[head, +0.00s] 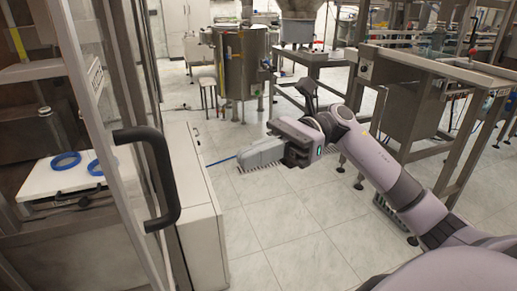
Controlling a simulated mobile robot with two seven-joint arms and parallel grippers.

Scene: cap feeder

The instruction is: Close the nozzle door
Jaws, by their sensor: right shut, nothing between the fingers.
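The nozzle door is a metal-framed panel (88,105) at the left of the head view, with a large black bar handle (163,190) near its edge. The door frame stands at a slant close to me; I cannot tell exactly how far it is open. My right gripper (240,160) is to the right of the handle and apart from it, over the floor. Its fingers point left and are shut with nothing between them. My left gripper is not in view.
Behind the door frame, blue rings (66,161) lie on a white plate (45,185) inside the machine. A white cabinet (195,190) stands just right of the handle. A steel tank (243,62) and metal tables (440,85) stand farther back. Tiled floor (275,235) is clear in the middle.

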